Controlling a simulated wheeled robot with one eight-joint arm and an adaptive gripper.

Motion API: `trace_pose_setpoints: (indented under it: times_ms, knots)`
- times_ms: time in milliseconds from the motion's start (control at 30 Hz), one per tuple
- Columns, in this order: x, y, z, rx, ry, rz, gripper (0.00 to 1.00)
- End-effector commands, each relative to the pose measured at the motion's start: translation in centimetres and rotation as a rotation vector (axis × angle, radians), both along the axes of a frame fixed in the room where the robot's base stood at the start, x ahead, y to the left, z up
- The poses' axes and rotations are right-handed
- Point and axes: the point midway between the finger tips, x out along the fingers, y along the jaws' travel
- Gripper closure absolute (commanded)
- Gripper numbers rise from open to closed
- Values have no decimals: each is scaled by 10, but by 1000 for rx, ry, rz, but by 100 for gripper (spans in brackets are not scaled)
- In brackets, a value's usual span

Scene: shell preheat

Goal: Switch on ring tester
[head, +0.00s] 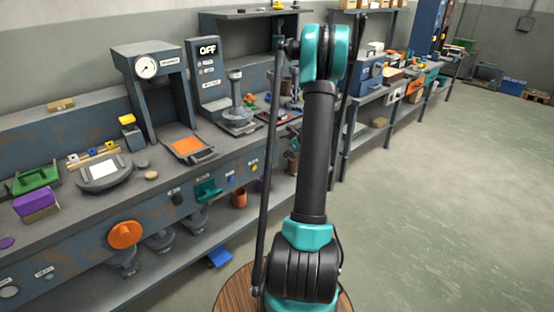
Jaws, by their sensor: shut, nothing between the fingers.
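A tall blue-grey tester (207,76) with a dark display reading "OFF" stands on the workbench, left of my arm. Small labelled controls sit below the display, but their text is too small to read. I cannot tell from its labels that it is the ring tester. A grey stand with a vertical post (236,100) is in front of it to the right. My arm rises through the middle of the view. My gripper is not visible, so its place relative to the tester cannot be seen.
A gauge press (155,90) stands left of the tester, with an orange-topped plate (188,146) before it. A green tray (33,180), a purple block (36,202) and a round scale (103,172) lie further left. Open floor (450,200) is at right.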

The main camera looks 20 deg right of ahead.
Motion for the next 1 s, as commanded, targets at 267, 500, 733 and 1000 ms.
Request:
trace_pose_setpoints:
  times_ms: [267, 500, 733, 1000]
  knots:
    - [22, 9, -29, -1, 1, 3, 100]
    - [47, 18, -63, -2, 0, 5, 100]
    - [74, 29, -79, -2, 0, 5, 100]
    - [92, 35, -81, -3, 0, 3, 100]
